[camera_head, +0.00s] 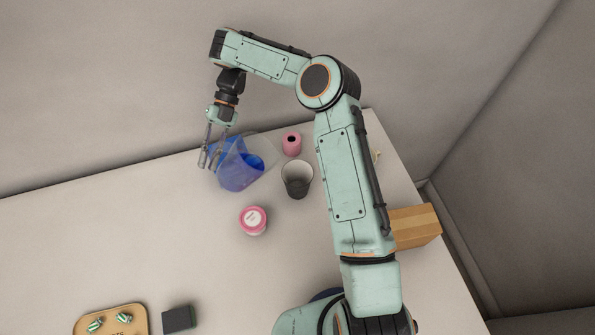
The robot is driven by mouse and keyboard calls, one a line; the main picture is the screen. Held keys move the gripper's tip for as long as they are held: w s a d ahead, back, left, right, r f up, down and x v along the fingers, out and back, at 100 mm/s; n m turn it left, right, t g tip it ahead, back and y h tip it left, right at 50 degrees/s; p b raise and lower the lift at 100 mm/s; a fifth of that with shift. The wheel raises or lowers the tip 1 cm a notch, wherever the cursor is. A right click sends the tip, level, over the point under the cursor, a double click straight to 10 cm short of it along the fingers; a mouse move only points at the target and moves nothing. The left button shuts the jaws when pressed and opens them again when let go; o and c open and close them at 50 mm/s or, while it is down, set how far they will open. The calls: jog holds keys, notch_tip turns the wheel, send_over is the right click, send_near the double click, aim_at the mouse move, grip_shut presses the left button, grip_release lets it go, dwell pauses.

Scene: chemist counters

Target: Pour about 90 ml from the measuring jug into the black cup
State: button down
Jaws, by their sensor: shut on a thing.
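The measuring jug (262,149) is clear and holds blue liquid. It is tilted to the right, with its open end toward the black cup. My gripper (211,158) is shut on the jug at its left side; the exact grip is partly hidden. The black cup (297,187) stands upright on the counter, to the right of and slightly below the jug in the picture. Its inside looks pale grey, and I see no blue in it. No stream of liquid shows between jug and cup.
A pink container (291,139) stands just behind the cup. A pink-lidded tub (253,219) stands in front. A tan tray (84,323) with green-and-white pieces and a dark block (179,318) lie at front left. A cardboard box (416,226) is right of my arm. The left counter is clear.

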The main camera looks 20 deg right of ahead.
aim_at(237, 140)
jog(key=shift+s+d+r+n+y, duration=0.1)
jog(key=shift+d+r+n+y, duration=0.1)
jog(key=shift+d+n+y, duration=0.35)
jog(key=shift+s+d+r+n+y, duration=0.1)
jog(key=shift+d+r+n+y, duration=0.15)
jog(key=shift+d+y, duration=0.35)
jog(key=shift+a, duration=0.1)
jog(key=shift+d+r+n+g+y+p, duration=0.1)
jog(key=shift+d+n+g+y+p, duration=0.2)
jog(key=shift+d+n+y+p, duration=0.5)
jog(key=shift+s+d+r+y+p, duration=0.15)
jog(key=shift+d+r+y+p, duration=0.3)
jog(key=shift+r+y+p, duration=0.35)
dwell(1.3)
jog(key=a+f+h, duration=0.1)
jog(key=a+m+h, duration=0.1)
jog(key=h, duration=0.1)
jog(key=shift+w+a+f, duration=0.2)
jog(key=shift+a+f, duration=0.15)
jog(key=shift+a, duration=0.05)
jog(key=shift+f+m, duration=0.15)
jog(key=shift+m, duration=0.25)
jog(key=shift+w+a+f+m+h, duration=0.1)
jog(key=shift+a+f+m+h, duration=0.1)
jog(key=shift+a+m+h, duration=0.45)
jog(key=shift+d+n, duration=0.2)
jog(key=shift+n, duration=0.05)
dwell(0.4)
